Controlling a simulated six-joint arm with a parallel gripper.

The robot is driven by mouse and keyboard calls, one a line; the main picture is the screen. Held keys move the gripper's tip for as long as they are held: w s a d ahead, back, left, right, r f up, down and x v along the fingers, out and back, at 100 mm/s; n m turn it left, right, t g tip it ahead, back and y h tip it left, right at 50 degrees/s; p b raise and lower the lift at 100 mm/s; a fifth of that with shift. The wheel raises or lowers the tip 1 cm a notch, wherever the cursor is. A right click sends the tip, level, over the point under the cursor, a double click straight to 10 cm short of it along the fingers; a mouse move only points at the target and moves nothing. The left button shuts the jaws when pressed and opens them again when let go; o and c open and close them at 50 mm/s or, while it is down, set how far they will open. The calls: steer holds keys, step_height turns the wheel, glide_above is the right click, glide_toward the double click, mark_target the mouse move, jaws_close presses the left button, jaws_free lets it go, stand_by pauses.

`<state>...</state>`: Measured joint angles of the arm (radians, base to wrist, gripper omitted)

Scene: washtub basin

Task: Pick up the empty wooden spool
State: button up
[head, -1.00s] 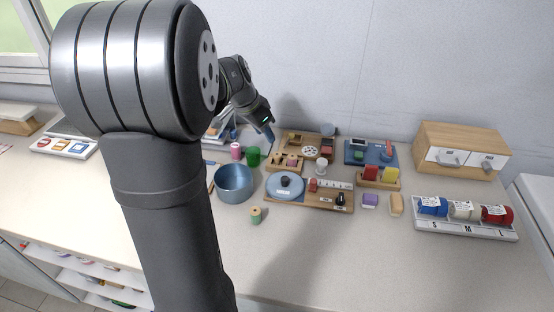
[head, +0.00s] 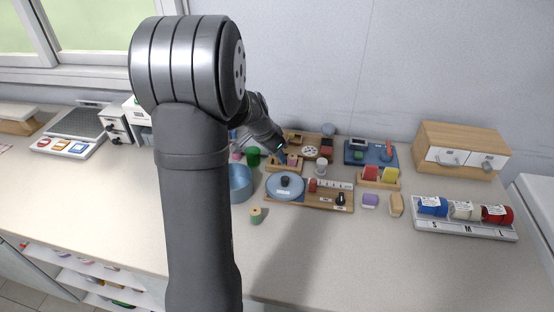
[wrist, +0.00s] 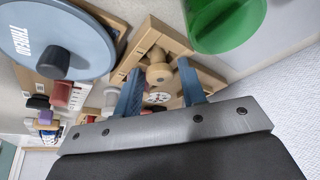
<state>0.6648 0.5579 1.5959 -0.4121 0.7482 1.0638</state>
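A bare, pale wooden spool (wrist: 158,74) shows in the wrist view, at a light wooden tray (wrist: 205,75) with compartments. My gripper (wrist: 160,66) is open, its two blue fingers apart on either side of the spool in that view; I see no contact. In the head view my gripper (head: 283,151) is over the small wooden tray (head: 272,168) behind the blue lid, and partly hides what is in it. Another small spool (head: 255,215), tan with a greenish side, stands alone on the counter in front.
A blue round lid marked THREAD (wrist: 45,35) with a dark knob lies beside the tray. A green cup (wrist: 225,25) stands close on the other side. A blue bowl (head: 240,184) is partly hidden by my arm. The front counter is mostly clear.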

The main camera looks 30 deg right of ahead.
steer(key=c, duration=0.7)
steer(key=shift+r, duration=0.1)
steer(key=shift+c, duration=0.2)
